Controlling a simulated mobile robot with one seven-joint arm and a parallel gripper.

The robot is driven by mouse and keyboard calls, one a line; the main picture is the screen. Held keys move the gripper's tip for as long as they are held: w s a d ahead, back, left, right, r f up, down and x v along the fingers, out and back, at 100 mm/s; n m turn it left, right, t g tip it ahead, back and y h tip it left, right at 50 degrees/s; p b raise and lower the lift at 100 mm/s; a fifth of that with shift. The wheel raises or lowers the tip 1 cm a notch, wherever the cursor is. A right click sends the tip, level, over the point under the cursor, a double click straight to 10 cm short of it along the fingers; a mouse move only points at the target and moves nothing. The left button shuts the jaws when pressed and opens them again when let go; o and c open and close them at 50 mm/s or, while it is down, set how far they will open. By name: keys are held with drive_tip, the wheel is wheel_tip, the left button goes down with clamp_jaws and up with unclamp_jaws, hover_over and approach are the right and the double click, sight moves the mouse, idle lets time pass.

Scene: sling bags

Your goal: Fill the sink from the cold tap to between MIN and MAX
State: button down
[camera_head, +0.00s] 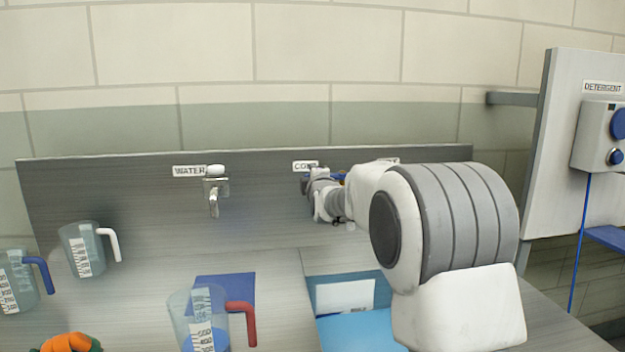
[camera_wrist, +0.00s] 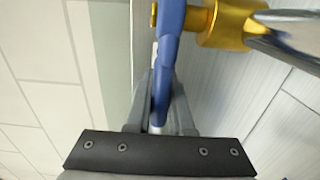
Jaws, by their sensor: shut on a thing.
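The cold tap is on the back panel under a partly hidden label that begins "CO" (camera_head: 305,166). My arm hides most of the tap in the head view. In the wrist view, its blue lever handle (camera_wrist: 170,50) runs between my fingers, beside a brass body (camera_wrist: 225,22) and a chrome pipe (camera_wrist: 290,38). My gripper (camera_wrist: 160,100) is shut on the blue handle; it also shows at the panel in the head view (camera_head: 318,190). The sink (camera_head: 330,258) lies below, partly behind my arm. Light blue shows low inside it, under a white plate; MIN and MAX marks cannot be read.
A tap labelled WATER (camera_head: 214,190) is to the left. A detergent dispenser (camera_head: 592,140) hangs at right.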

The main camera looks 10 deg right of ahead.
drive_tip(key=shift+d+r, duration=0.1)
drive_tip(key=c, duration=0.8)
unclamp_jaws()
drive_tip(key=s, duration=1.7)
drive_tip(key=shift+s+a+p, duration=0.2)
drive_tip(key=shift+p, duration=0.15)
drive_tip(key=s+f+m+g, duration=0.4)
drive_tip(key=s+m, duration=0.2)
drive_tip(key=s, duration=0.5)
drive_tip(key=s+f+m+g, duration=0.4)
drive_tip(key=s+f+m, duration=0.15)
drive_tip(key=s, duration=0.55)
drive_tip(key=s+f+m+g, duration=0.4)
drive_tip(key=s+m, duration=0.2)
drive_tip(key=s, duration=0.5)
wheel_tip(320, 180, up, 17)
drive_tip(key=p, duration=1.7)
drive_tip(key=shift+w+d, duration=0.15)
drive_tip(key=shift+d, duration=0.2)
